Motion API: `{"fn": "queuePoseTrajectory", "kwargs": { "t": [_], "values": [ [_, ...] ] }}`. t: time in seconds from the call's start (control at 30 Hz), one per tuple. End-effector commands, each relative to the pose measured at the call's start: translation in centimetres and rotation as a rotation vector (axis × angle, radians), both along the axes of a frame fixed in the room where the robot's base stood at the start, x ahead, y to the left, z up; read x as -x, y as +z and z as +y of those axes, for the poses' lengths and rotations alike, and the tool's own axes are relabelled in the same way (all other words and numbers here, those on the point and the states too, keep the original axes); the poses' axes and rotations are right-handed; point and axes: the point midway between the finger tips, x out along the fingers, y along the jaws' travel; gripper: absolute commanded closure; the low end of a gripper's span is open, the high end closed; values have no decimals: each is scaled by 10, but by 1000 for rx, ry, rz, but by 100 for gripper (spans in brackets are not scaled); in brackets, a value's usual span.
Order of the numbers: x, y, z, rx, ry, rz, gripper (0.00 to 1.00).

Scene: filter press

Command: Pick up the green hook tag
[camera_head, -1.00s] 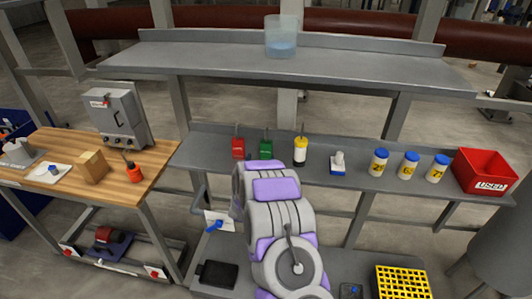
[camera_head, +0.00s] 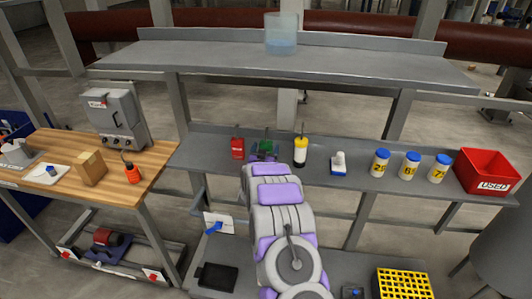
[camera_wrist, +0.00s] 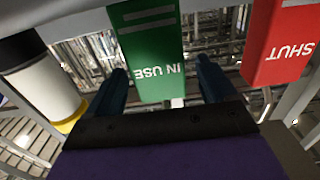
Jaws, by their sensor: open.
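The green hook tag (camera_wrist: 149,45), lettered "IN USE", shows in the wrist view between the two dark fingers of my gripper (camera_wrist: 163,82). The gripper is open, with a finger on each side of the tag and visible space beside it. In the head view the green tag (camera_head: 266,147) is on the middle grey shelf, partly hidden by the end of my arm. Its hook is not clear in the wrist view.
A red "SHUT" tag (camera_wrist: 282,45) is close on one side in the wrist view, and the red tag (camera_head: 238,148) is left in the head view. A white and black bottle with a yellow cap (camera_head: 300,151) stands right. Several blue-capped jars and a red "USED" bin (camera_head: 487,170) stand farther right.

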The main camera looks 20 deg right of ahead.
Motion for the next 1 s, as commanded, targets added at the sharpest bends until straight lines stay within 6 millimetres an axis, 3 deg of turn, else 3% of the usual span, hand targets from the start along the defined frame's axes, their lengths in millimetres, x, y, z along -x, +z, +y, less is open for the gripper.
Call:
{"fn": "queuePoseTrajectory", "kwargs": {
  "t": [0.13,0.7,1.0],
  "values": [
    [0,1,0,0,0,0,17],
    [0,1,0,0,0,0,71],
    [0,3,0,0,0,-1,72]
  ]
}}
